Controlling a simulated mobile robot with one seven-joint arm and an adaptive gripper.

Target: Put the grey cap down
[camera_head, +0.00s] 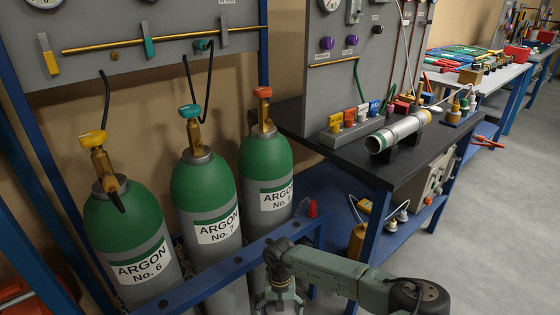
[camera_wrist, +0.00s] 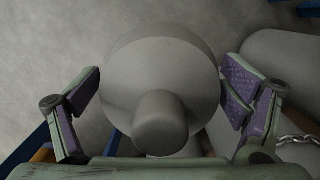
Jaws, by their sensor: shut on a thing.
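The grey cap (camera_wrist: 135,80) is a round grey body with a short, blunt knob facing the camera. It fills the middle of the wrist view, between the two purple-padded fingers of my gripper (camera_wrist: 160,72). My gripper is shut on it. In the head view my gripper (camera_head: 279,299) is low at the bottom edge, in front of the blue rack rail and below the argon No. 8 cylinder (camera_head: 265,170). The cap cannot be made out clearly there. Its underside is hidden in both views.
Argon cylinders No. 7 (camera_head: 206,195) and No. 6 (camera_head: 125,235) stand left behind the blue rail (camera_head: 225,262). A black-topped bench (camera_head: 425,150) holds a silver tube (camera_head: 400,132). Grey floor (camera_head: 490,235) is free at right. A chain (camera_wrist: 298,138) shows in the wrist view.

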